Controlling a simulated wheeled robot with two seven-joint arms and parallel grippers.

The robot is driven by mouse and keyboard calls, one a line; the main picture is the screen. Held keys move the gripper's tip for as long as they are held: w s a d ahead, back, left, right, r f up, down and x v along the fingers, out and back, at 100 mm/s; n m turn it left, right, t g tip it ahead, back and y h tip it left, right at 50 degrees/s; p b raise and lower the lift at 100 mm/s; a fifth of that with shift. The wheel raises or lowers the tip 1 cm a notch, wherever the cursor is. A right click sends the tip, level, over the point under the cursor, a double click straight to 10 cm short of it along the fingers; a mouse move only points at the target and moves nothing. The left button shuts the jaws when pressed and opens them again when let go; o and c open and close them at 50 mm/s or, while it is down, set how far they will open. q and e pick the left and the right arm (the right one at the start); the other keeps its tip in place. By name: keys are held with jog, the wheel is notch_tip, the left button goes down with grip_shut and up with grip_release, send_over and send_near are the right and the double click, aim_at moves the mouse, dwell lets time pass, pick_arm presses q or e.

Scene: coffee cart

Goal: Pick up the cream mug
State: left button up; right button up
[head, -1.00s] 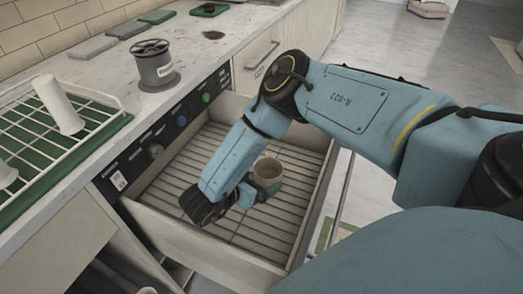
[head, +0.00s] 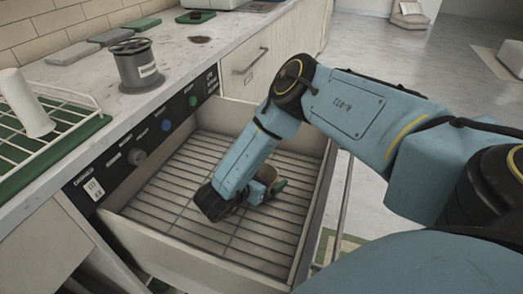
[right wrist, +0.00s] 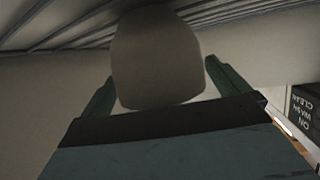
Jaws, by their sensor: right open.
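The cream mug (head: 266,174) stands in the open, wire-racked drawer (head: 145,228), partly hidden behind my right wrist in the head view. My right gripper (head: 270,190) is down in the drawer at the mug, with one green finger showing at the mug's right side. In the right wrist view the mug (right wrist: 155,60) fills the space between the two green fingers of the right gripper (right wrist: 160,78). The fingers are open, one on each side of it. I cannot tell whether either finger touches it. My left gripper is not in view.
The drawer walls surround my right gripper; the rack's near part is bare. Knobs line the panel (head: 150,145) beside the drawer.

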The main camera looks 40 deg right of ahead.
jog(key=shift+w+d+f, duration=0.1)
jog(key=shift+d, duration=0.15)
jog(key=c, duration=1.2)
jog(key=shift+r, duration=0.2)
